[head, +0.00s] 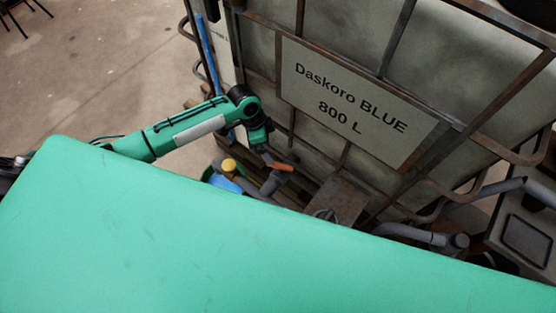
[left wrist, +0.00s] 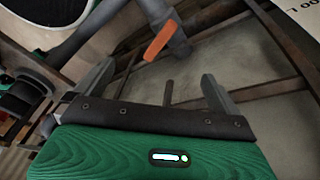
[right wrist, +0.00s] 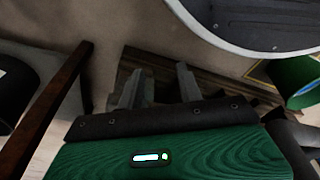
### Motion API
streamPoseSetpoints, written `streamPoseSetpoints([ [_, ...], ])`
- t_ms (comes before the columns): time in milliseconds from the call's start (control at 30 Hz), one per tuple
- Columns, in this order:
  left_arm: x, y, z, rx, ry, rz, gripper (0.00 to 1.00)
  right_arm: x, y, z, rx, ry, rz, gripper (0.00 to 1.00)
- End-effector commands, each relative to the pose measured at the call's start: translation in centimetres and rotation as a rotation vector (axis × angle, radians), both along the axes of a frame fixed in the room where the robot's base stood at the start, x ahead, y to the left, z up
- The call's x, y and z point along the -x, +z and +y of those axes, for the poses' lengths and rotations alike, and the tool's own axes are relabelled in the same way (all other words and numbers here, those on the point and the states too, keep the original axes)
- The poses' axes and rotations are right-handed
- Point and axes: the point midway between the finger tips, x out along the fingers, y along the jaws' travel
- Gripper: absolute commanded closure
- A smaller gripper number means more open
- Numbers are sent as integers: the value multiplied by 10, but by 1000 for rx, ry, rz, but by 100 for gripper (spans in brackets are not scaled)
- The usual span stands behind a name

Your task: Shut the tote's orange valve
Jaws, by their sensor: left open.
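The tote (head: 262,60) is a pale tank in a rusty cage, with a "Daskoro BLUE 800 L" sign (head: 350,100). Its orange valve handle (head: 280,166) sits low on a grey outlet pipe (head: 270,183). My left gripper (head: 266,152) points down right beside the handle in the head view. In the left wrist view the orange handle (left wrist: 160,40) lies slantwise beyond the open fingers (left wrist: 158,75), roughly centred between them, with nothing gripped. My right gripper (right wrist: 158,70) appears only in its own wrist view, fingers apart and empty.
A yellow knob-like thing (head: 229,165) and blue contents (head: 224,183) show under the outlet. Cage bars stand close behind the valve. Grey pipes (head: 410,234) lie to the right. A round grey rim (right wrist: 240,35) and a green container (right wrist: 292,82) are near my right gripper.

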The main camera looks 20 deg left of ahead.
Motion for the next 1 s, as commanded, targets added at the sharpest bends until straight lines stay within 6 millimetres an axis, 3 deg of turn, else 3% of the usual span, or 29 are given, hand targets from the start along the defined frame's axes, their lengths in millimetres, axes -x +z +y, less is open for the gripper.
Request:
streamPoseSetpoints([
  [300, 0, 2, -24, -135, 534, 130, 0, 45, -39, -15, 13, 9, 19, 64],
  [600, 0, 3, -41, -232, 988, 171, 0, 87, -63, -28, 23, 17, 27, 64],
  [800, 0, 3, -45, -255, 1127, 171, 0, 100, -69, -32, 24, 19, 28, 64],
  [1000, 1, -8, -46, -260, 1152, 172, 0, 101, -71, -33, 25, 19, 27, 64],
])
